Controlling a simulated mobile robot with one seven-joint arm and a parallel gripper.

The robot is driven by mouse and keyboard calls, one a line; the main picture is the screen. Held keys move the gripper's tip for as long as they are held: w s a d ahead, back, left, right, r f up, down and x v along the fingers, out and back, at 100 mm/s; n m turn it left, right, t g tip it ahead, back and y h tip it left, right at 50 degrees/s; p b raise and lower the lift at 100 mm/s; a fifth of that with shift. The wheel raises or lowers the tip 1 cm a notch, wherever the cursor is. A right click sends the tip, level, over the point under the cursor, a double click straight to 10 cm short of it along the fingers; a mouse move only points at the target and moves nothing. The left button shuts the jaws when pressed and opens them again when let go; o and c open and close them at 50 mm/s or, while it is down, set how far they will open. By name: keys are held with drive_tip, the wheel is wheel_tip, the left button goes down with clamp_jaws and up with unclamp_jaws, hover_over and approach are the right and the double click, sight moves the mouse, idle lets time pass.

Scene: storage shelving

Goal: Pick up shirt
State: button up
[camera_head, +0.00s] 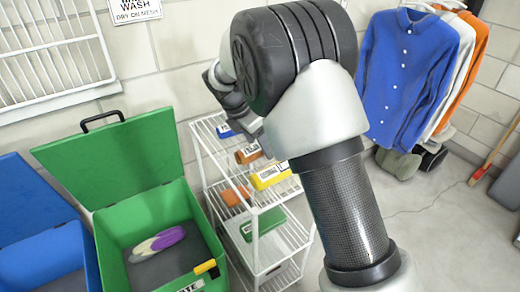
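Several shirts hang side by side on a rack at the upper right. The front one is a blue button-up shirt (408,75); a white shirt (457,60) and an orange shirt (474,62) hang behind it. My arm fills the middle of the view. My gripper (250,128) is small and dark, mostly behind my arm, above the white wire shelf and well to the left of the shirts. I cannot make out its fingers or whether it holds anything.
An open green bin (206,235) holds a purple and grey item (158,243). A blue bin (50,262) stands to its left. The white wire shelf (262,197) carries several coloured boxes. Shoes or bags (398,163) lie below the shirts.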

drive_tip(key=c, duration=1.1)
drive_tip(key=shift+r, duration=0.15)
